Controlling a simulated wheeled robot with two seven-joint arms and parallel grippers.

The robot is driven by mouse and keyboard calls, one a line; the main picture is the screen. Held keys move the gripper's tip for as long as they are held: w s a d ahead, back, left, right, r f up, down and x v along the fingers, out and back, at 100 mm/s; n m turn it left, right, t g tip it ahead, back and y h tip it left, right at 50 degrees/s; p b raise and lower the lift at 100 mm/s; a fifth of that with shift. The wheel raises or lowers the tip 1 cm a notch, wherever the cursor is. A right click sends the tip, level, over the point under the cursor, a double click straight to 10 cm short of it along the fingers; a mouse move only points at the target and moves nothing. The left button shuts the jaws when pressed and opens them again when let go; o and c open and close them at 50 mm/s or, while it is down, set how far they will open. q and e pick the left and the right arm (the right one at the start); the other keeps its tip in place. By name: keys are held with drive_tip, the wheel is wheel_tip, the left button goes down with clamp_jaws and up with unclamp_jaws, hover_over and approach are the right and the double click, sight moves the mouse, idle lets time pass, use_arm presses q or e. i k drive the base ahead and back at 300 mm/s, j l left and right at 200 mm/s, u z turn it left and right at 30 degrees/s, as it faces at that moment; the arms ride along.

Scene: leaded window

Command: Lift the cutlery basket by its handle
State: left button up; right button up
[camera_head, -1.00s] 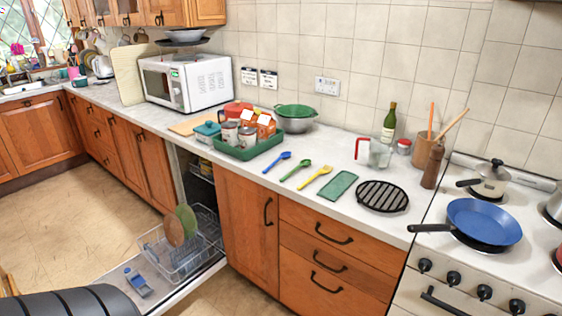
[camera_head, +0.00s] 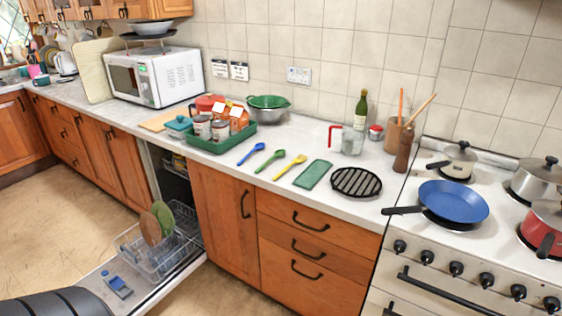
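The dishwasher stands open, with its door (camera_head: 190,272) lowered and its wire rack (camera_head: 185,250) pulled out. A green plate (camera_head: 163,216) and a brown plate (camera_head: 150,229) stand upright in the rack. I cannot clearly make out a cutlery basket or its handle; the wires at the rack's front are too fine to tell apart. A small blue and grey part (camera_head: 118,286) lies on the inner face of the door, left of the rack. Neither of my grippers is in view.
The worktop (camera_head: 270,205) above holds a green tray (camera_head: 240,139) with cans and cartons, several utensils, a green cloth (camera_head: 313,174) and a black grill (camera_head: 356,182). The stove with a blue pan (camera_head: 455,200) is at right. The floor (camera_head: 60,225) left of the door is clear.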

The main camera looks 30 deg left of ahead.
sight(167, 249)
drive_tip(key=l+u, duration=0.1)
drive_tip(key=u, duration=1.9)
drive_tip(key=k+j, duration=0.05)
